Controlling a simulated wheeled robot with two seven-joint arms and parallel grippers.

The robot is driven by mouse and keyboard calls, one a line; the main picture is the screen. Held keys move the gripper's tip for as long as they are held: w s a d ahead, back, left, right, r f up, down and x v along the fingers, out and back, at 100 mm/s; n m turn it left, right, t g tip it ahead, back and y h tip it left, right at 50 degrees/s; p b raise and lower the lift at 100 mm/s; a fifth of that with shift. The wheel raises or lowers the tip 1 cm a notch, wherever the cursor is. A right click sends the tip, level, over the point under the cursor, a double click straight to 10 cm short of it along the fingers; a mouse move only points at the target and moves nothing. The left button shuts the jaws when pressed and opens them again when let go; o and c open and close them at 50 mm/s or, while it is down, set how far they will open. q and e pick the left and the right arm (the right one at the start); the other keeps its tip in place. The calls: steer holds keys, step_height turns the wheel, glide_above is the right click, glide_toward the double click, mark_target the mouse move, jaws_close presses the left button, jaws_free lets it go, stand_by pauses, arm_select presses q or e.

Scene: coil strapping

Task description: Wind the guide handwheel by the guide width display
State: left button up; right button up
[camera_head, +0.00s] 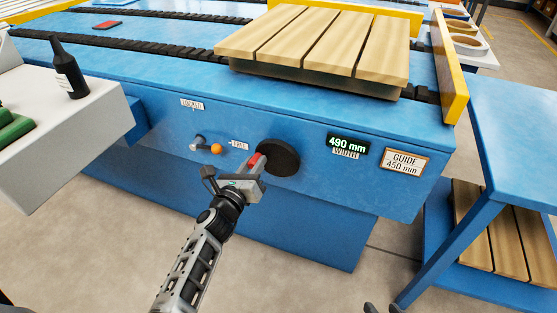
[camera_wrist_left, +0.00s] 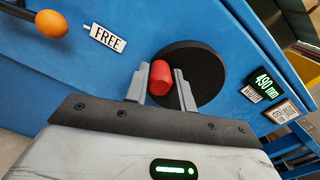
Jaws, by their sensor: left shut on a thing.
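The black guide handwheel (camera_head: 279,158) is on the front of the blue machine, and it also shows in the left wrist view (camera_wrist_left: 207,70). My left gripper (camera_head: 256,163) is shut on the wheel's red knob (camera_wrist_left: 160,78), at the wheel's left side. The guide width display (camera_head: 347,143) to the right of the wheel reads 490 mm. A sign (camera_head: 406,162) to its right reads GUIDE 450 mm. My right gripper is not clearly in view; only small dark tips show at the bottom edge of the head view.
A lever with an orange knob (camera_head: 216,148) sits left of the wheel, by the FREE label (camera_head: 239,145); a LOCKED label (camera_head: 192,104) is above it. A wooden pallet (camera_head: 330,38) lies on the conveyor beside a yellow guide (camera_head: 449,68). A blue table (camera_head: 515,130) stands at right.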

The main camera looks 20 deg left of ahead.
arm_select(q)
steer(key=shift+d+f+n, duration=0.15)
steer(key=shift+f+n, duration=0.3)
steer(key=shift+n, duration=0.35)
steer(key=n, duration=0.1)
steer(key=f+n, duration=0.1)
steer(key=n, duration=0.3)
steer(key=shift+d+f, duration=0.2)
steer(key=shift+f, duration=0.1)
